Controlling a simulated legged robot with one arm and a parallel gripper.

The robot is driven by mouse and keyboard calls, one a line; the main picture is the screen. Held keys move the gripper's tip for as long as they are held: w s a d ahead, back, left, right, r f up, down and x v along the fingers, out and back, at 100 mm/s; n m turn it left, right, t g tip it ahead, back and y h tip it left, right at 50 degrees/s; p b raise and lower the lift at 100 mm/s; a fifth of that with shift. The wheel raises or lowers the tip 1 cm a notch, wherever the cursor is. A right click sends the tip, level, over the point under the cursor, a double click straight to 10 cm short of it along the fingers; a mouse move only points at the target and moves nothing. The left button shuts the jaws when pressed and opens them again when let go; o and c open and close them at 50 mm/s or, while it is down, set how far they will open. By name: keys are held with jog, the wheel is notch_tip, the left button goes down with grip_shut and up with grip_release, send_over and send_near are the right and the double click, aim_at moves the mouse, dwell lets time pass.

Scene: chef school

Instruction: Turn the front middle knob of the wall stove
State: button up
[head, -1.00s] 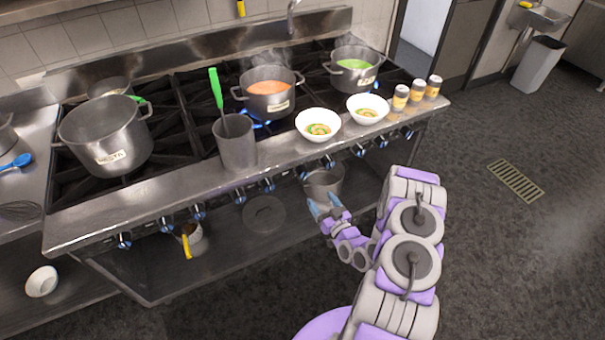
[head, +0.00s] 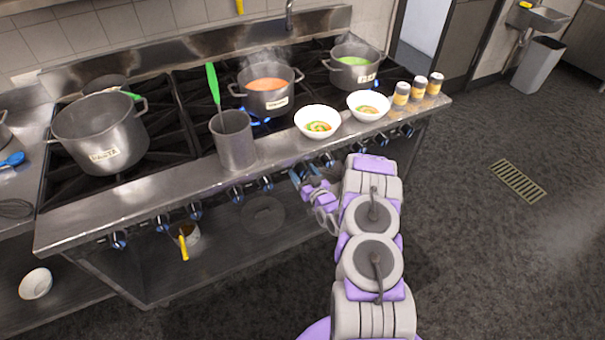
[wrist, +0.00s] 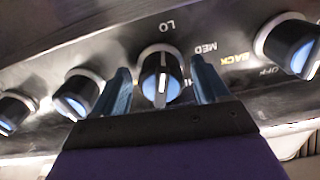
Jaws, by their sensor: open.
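The wall stove (head: 140,200) is a long steel range with a row of black-and-blue knobs along its front. In the wrist view, one knob (wrist: 160,78) sits between the two blue fingers of my gripper (wrist: 160,68), with its white pointer line roughly upright. LO, MED and HI are printed around it. My gripper is open, with one finger on each side of this knob; I cannot tell whether either touches it. In the head view, my gripper (head: 301,175) is at the stove's front, below the nearer white bowl, and hides the knob there.
Neighbouring knobs are close by, one to the right (wrist: 290,45) and one to the left (wrist: 77,93). Above the rail stand a white bowl (head: 317,122), a utensil holder (head: 234,142) and steaming pots. The floor (head: 500,260) on the right is clear.

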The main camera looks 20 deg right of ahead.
jog(key=shift+w+r, duration=0.1)
jog(key=shift+w, duration=0.3)
jog(key=shift+c, duration=0.2)
jog(key=c, duration=1)
